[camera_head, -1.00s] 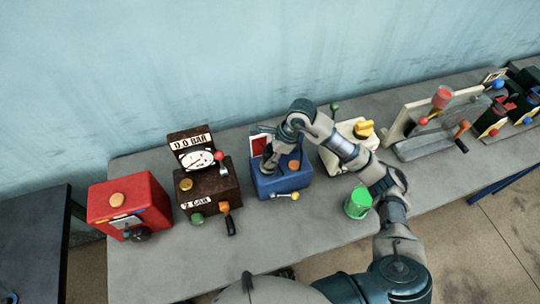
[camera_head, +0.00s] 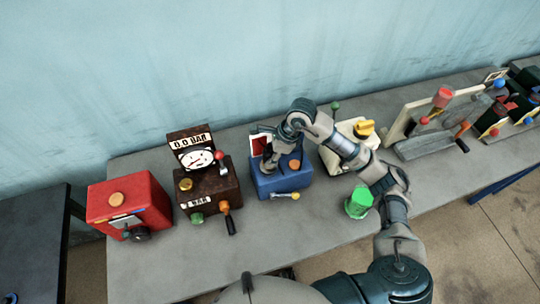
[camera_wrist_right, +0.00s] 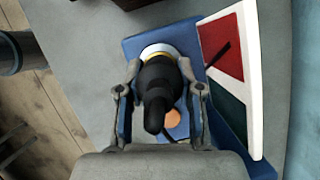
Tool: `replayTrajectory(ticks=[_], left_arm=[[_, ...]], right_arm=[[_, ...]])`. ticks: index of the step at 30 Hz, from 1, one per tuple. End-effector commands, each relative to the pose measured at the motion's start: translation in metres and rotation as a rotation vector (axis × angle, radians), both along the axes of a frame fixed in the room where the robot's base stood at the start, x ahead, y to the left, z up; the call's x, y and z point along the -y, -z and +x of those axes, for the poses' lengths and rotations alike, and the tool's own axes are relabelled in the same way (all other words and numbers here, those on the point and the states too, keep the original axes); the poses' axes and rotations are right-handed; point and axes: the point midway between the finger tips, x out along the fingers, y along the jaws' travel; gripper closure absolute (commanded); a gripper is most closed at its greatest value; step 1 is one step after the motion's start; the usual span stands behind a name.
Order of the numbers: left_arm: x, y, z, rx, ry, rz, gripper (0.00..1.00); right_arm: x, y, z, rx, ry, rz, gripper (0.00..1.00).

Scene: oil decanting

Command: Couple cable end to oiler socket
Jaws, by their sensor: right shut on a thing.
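My right gripper (camera_head: 270,165) is over the back left of the blue box (camera_head: 283,182). In the right wrist view my gripper (camera_wrist_right: 159,72) has its two fingers on either side of a black cable end (camera_wrist_right: 156,98) and is shut on it. A yellow band and a white ring (camera_wrist_right: 158,50) show at the far end of the black piece, against the blue box. I cannot tell whether the cable end is seated in the socket or only touching it. The gripper hides this spot in the head view. My left gripper is not in view.
The brown gauge box (camera_head: 207,188) and the red box (camera_head: 130,204) stand to the left. A green can (camera_head: 358,203) stands at the right beneath my arm. A pale box with a yellow knob (camera_head: 362,129) is behind it. The front left of the table (camera_head: 180,265) is clear.

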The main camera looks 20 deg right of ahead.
Motion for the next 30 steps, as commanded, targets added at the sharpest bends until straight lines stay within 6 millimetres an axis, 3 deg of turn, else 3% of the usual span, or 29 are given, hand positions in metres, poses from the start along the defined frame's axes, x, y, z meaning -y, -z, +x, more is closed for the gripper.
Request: replayTrajectory(ticks=[30], left_arm=[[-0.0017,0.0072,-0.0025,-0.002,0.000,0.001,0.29]], right_arm=[[0.0003,0.0005,0.0006,-0.003,0.000,-0.001,0.95]])
